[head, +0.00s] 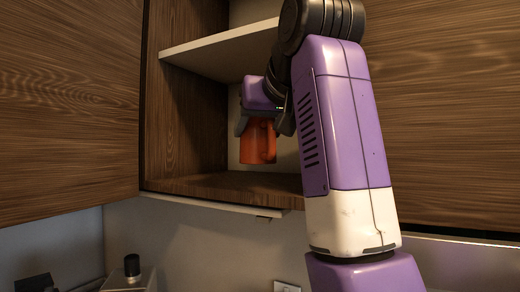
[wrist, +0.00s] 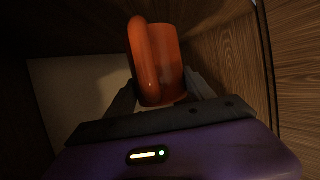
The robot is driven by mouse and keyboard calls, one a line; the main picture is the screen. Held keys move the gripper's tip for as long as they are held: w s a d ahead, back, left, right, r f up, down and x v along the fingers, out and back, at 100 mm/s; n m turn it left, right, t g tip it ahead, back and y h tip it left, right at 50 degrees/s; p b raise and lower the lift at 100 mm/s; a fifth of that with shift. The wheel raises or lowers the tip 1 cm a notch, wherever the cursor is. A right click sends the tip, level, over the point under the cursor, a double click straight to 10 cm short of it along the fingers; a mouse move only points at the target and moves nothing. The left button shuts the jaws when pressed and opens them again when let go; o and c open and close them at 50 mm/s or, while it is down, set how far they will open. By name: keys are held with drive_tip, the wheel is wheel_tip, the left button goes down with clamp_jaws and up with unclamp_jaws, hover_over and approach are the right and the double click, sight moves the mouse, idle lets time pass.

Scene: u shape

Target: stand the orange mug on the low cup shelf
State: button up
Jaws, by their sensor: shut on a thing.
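The orange mug (head: 257,142) hangs in my gripper (head: 258,118) inside an open wooden cupboard. It looks upright in the head view, a little above the cupboard's bottom board (head: 230,186), the low shelf. A gap shows between the mug and the board. In the wrist view the mug (wrist: 162,60) sits between the two dark fingers of my gripper (wrist: 162,98), with its handle towards the camera. The gripper is shut on the mug near its top. My arm hides the right part of the cupboard.
A pale upper shelf (head: 220,53) runs above my gripper. The cupboard's left side wall (head: 190,120) is close to the mug's left. Wooden cupboard doors (head: 70,100) flank the opening. A grey appliance with a black knob (head: 132,268) stands below. The bottom board looks clear where visible.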

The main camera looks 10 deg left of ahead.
sight(272, 131)
drive_tip(key=shift+f+p, duration=0.35)
drive_tip(key=shift+f, duration=1.7)
drive_tip(key=shift+f, duration=0.15)
drive_tip(key=o, duration=1.7)
drive_tip(key=shift+s, duration=0.1)
drive_tip(key=b+v, duration=0.3)
drive_tip(key=v, duration=0.4)
drive_tip(key=shift+s+d+r, duration=0.1)
drive_tip(key=shift+s+r, duration=0.05)
drive_tip(key=shift+r, duration=0.15)
drive_tip(key=shift+s, duration=0.1)
